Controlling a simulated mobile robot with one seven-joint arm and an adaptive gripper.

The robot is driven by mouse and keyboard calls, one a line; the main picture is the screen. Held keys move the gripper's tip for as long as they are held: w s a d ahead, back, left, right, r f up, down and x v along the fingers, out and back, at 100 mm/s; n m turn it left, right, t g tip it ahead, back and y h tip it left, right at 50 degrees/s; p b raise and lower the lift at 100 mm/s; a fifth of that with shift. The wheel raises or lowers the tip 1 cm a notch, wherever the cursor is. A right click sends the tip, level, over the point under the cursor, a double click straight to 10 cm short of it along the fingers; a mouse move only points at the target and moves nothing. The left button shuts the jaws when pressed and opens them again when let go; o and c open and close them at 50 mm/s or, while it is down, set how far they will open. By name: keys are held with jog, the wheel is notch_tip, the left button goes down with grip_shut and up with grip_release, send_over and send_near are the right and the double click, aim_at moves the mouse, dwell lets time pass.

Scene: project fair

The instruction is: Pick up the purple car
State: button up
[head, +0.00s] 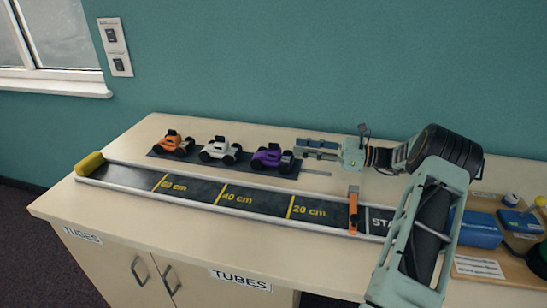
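The purple car (268,155) with black wheels stands upright at the right end of a row of three cars on a dark strip (205,163). My gripper (301,160) comes in from the right, low over the table. Its two fingers are spread apart and point left toward the car. The fingertips are just right of the car's right end. Nothing shows between the fingers, and I cannot tell whether a finger touches the car.
A white car (221,149) and an orange car (174,143) stand left of the purple one. In front runs a dark track (254,198) with distance marks, a yellow end block (89,163) and an orange gate post (353,210). Blue boxes (478,228) stand at the right.

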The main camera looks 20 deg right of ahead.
aim_at(274, 144)
jog(key=x, duration=0.4)
jog(key=shift+a, duration=0.1)
jog(key=shift+f+x, duration=0.15)
jog(key=shift+x, duration=1.2)
jog(key=shift+f+x, duration=0.15)
jog(key=shift+x, duration=1.2)
jog(key=shift+w, duration=0.2)
grip_shut()
